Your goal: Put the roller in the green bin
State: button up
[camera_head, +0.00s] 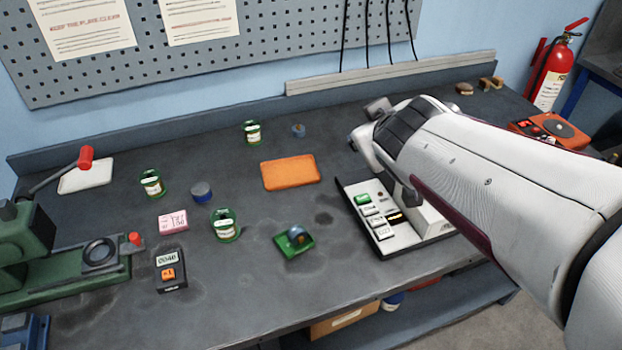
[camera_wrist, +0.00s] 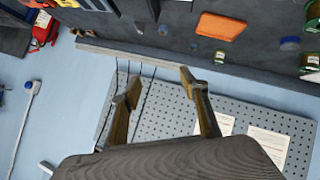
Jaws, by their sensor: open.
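No thing is clearly a roller. A small grey-blue round piece with a brown face (camera_head: 295,235) sits on a green square tray (camera_head: 305,249) near the front middle of the bench. I see no other open green container, and cannot tell if this tray is the green bin. My gripper (camera_head: 368,128) is above the back middle of the bench, right of the orange mat (camera_head: 290,173), partly hidden by my arm. In the wrist view my gripper (camera_wrist: 160,88) is open, its fingers apart with only wall and pegboard behind them.
A green press (camera_head: 25,240) with a red-knobbed lever is at left. A white device (camera_head: 385,222) lies below my arm. Small brown items (camera_head: 490,83) sit at back right.

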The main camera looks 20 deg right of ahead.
jog(key=s+a+f+m+g+y, duration=0.1)
jog(key=s+a+f+g+y, duration=0.1)
jog(key=s+a, duration=0.4)
jog(key=s+a+f+m+g+y, duration=0.1)
jog(key=s+a+f+g+y, duration=0.1)
jog(key=s+a+f, duration=0.2)
jog(key=s+a, duration=0.3)
jog(key=s, duration=0.5)
jog(key=shift+s+f+g, duration=0.3)
jog(key=shift+s+g, duration=0.1)
